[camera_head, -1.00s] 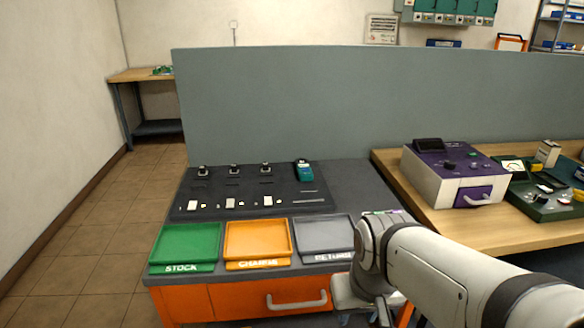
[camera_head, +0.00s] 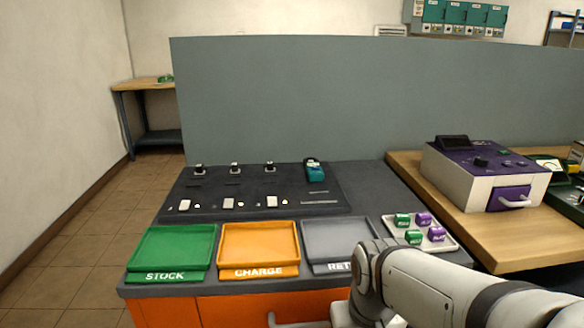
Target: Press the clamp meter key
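The clamp meter is most likely the small teal device (camera_head: 315,171) at the back right of the dark panel (camera_head: 330,203) on the grey bench. Its key is too small to make out. My arm comes in from the lower right, in front of the bench, well short of the teal device. My gripper is below the picture's lower edge, so its fingers do not show.
Green STOCK (camera_head: 138,250), orange CHARGE (camera_head: 223,243) and grey RETURN (camera_head: 312,235) trays line the bench front. A white tray (camera_head: 452,240) holds several green and purple pieces. A purple-topped unit (camera_head: 450,172) stands on the wooden table. A grey partition (camera_head: 280,90) rises behind.

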